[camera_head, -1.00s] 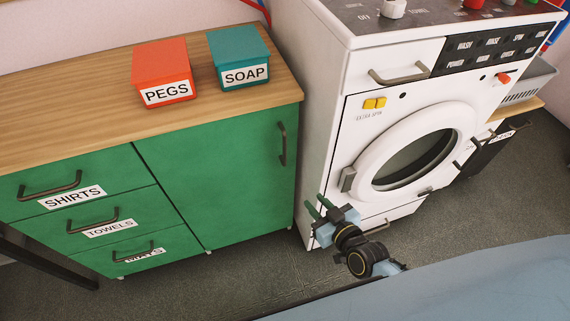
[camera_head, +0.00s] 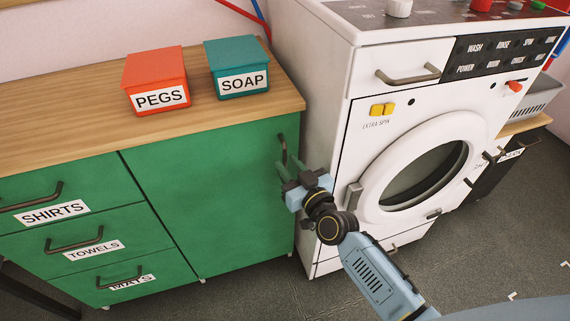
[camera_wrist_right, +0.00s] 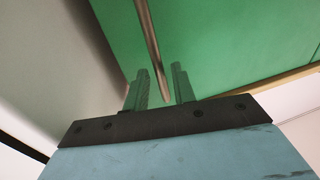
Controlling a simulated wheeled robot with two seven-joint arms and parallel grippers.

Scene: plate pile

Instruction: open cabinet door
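The green cabinet door (camera_head: 215,190) is shut, flush with the cabinet front, under a wooden top. Its dark upright handle (camera_head: 282,146) is near the door's right edge, its lower part partly hidden by my right gripper. My right gripper (camera_head: 288,166) is at the handle, its two green fingers apart. In the right wrist view the handle (camera_wrist_right: 149,40) runs down into the gap between the fingers (camera_wrist_right: 160,78), with space visible on both sides. Whether the fingertips reach past the bar is hard to tell. My left gripper is not in view.
A white washing machine (camera_head: 335,130) stands just right of the cabinet, close to my gripper. Drawers labelled SHIRTS, TOWELS and MATS (camera_head: 85,245) are left of the door. An orange PEGS box (camera_head: 155,75) and a teal SOAP box (camera_head: 238,60) stand on top.

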